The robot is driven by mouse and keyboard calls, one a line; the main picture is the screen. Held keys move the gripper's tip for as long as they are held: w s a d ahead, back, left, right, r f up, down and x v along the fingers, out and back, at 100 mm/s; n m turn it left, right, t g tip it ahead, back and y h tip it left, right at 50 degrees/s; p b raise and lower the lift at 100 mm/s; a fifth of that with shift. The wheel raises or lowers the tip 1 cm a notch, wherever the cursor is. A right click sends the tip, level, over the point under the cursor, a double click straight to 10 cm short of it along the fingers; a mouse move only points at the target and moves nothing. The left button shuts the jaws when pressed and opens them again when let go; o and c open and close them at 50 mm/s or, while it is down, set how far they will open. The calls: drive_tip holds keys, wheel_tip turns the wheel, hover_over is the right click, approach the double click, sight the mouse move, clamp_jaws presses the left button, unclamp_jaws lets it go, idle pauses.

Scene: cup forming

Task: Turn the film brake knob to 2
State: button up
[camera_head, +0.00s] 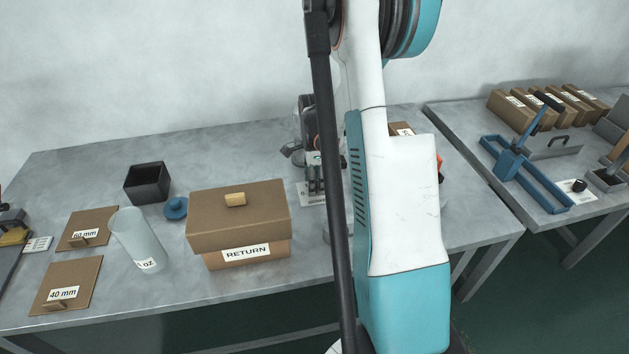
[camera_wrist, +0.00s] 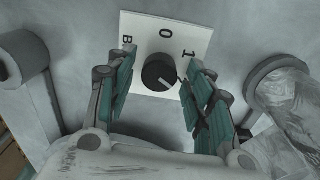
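The film brake knob (camera_wrist: 160,72) is a round black knob on a white plate (camera_wrist: 195,30) in the wrist view. The plate shows the marks B, 0 and 1; a 2 is not visible, and my right finger covers part of the plate's edge. The knob's pale pointer line points to the lower right in the picture, past the 1. My gripper (camera_wrist: 158,78) is open, with its teal-padded fingers on either side of the knob and a gap showing on both sides.
In the wrist view, a grey roller (camera_wrist: 23,58) is at left and a clear wrapped roll (camera_wrist: 288,92) at right, near my fingers. In the head view, a RETURN box (camera_head: 238,215), a translucent cup (camera_head: 137,240) and a black bin (camera_head: 147,182) stand on the table.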

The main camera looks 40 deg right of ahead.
drive_tip(key=shift+r, duration=0.1)
wheel_tip(320, 180, up, 12)
idle(0.7)
drive_tip(key=shift+w+d, duration=0.1)
idle(0.3)
